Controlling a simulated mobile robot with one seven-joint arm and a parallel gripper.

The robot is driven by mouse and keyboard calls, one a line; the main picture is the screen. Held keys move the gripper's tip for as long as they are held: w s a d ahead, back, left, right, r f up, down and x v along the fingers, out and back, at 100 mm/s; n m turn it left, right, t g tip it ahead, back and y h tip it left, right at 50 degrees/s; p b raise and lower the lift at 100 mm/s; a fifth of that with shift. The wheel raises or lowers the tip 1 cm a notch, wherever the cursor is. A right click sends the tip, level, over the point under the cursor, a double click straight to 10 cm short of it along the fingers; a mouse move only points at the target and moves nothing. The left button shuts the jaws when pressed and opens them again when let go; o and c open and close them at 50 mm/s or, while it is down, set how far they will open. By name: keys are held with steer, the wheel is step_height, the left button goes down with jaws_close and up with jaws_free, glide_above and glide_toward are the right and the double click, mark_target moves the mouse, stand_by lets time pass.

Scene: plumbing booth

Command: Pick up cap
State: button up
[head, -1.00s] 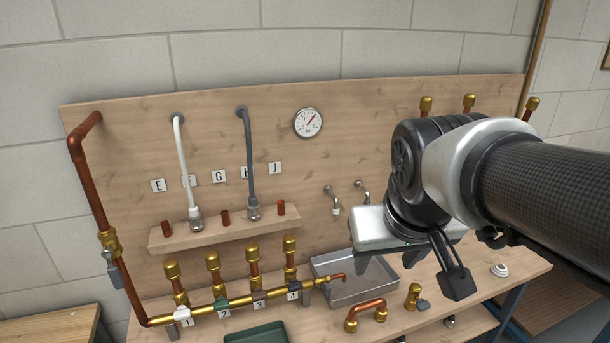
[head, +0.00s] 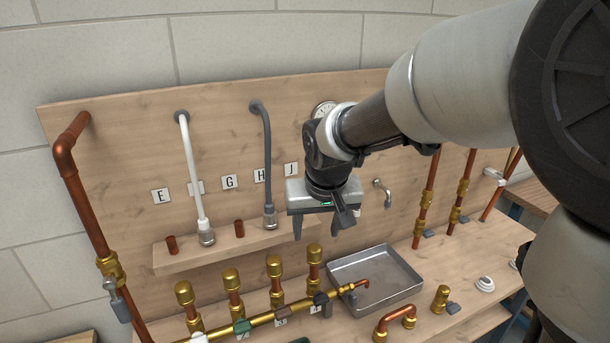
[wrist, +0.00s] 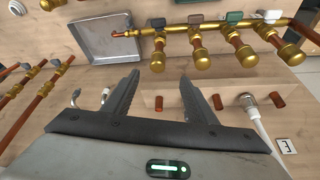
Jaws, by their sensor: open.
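Several brass caps sit upright on short copper stubs along a brass manifold (head: 262,318). In the head view they are the far-left cap (head: 184,290), the second (head: 231,278), the third (head: 274,266) and the right-end cap (head: 314,253). My gripper (head: 316,231) is open and empty, pointing down, just above the right-end cap in the picture. In the wrist view my fingers (wrist: 160,80) stand apart, with the right-end cap (wrist: 158,62) just beyond their tips and the far-left cap (wrist: 290,53) at the right. Contact is not visible.
A wooden shelf (head: 165,262) with copper stubs, a white hose (head: 194,180) and a grey hose (head: 267,165) is behind the manifold. A metal tray (head: 395,285), a copper bend (head: 395,318) and a brass valve (head: 440,298) lie to the right. Vertical copper pipes (head: 428,195) stand beyond.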

mark_target(315, 249)
steer(key=x, duration=0.6)
steer(key=shift+f, duration=0.15)
steer(key=x, duration=0.5)
steer(key=shift+w+d+b, duration=0.15)
steer(key=shift+d+b, duration=0.05)
steer(key=shift+b, duration=0.2)
steer(key=c, duration=1.2)
